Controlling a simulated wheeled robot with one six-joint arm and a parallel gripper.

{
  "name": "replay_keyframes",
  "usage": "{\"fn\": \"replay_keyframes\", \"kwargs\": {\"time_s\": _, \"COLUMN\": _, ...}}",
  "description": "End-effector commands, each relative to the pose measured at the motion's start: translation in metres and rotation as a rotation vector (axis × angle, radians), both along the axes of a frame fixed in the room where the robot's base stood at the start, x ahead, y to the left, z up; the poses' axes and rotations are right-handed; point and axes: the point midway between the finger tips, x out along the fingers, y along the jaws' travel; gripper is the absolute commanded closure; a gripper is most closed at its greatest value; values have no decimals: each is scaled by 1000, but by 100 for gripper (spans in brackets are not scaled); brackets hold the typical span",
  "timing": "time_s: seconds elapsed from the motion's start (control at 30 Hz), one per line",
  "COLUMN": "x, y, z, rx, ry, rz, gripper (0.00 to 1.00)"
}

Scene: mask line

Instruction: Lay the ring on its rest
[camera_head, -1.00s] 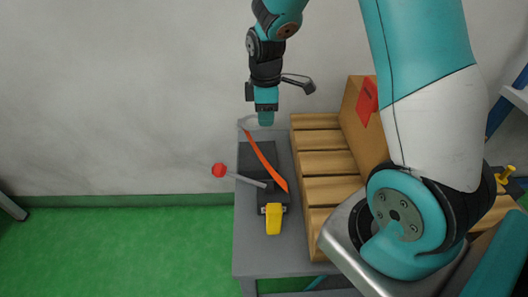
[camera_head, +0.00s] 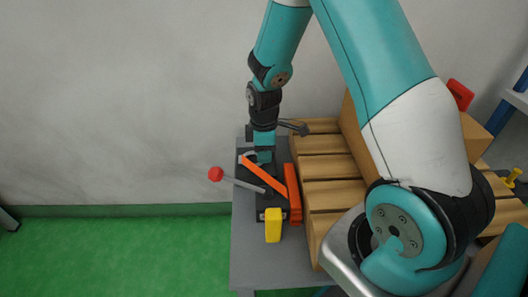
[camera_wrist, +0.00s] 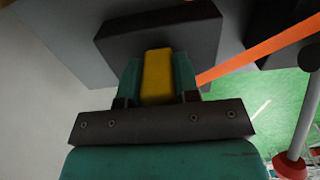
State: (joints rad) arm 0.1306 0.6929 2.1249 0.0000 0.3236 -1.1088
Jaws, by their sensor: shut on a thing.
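My gripper (camera_head: 263,159) points down over the far end of a dark fixture on a grey table (camera_head: 256,266). In the wrist view its teal fingers (camera_wrist: 157,85) are closed on a yellow piece (camera_wrist: 157,72). A dark block (camera_wrist: 205,38) lies just beyond that piece. I cannot make out a clear ring shape or tell which part is the rest. An orange strip (camera_head: 265,176) slants from near the gripper across the fixture; it also shows in the wrist view (camera_wrist: 262,46). A second orange-red bar (camera_head: 292,192) stands to its right.
A yellow block (camera_head: 273,226) sits at the fixture's near end. A grey lever with a red knob (camera_head: 216,174) sticks out left over the table edge. Wooden slats (camera_head: 332,192) lie right of the fixture. Green floor (camera_head: 110,255) is clear at left.

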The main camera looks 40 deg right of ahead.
Motion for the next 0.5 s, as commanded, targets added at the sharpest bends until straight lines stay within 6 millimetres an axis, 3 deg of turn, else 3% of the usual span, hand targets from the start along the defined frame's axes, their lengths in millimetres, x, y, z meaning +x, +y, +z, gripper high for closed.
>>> {"fn": "replay_keyframes", "kwargs": {"time_s": 0.07, "x": 0, "y": 0, "z": -3, "rx": 0, "ry": 0, "rz": 0, "gripper": 95}}
{"fn": "replay_keyframes", "kwargs": {"time_s": 0.1, "x": 0, "y": 0, "z": -3, "rx": 0, "ry": 0, "rz": 0, "gripper": 68}}
{"fn": "replay_keyframes", "kwargs": {"time_s": 0.2, "x": 0, "y": 0, "z": -2, "rx": 0, "ry": 0, "rz": 0, "gripper": 45}}
{"fn": "replay_keyframes", "kwargs": {"time_s": 0.5, "x": 0, "y": 0, "z": 0, "rx": 0, "ry": 0, "rz": 0, "gripper": 45}}
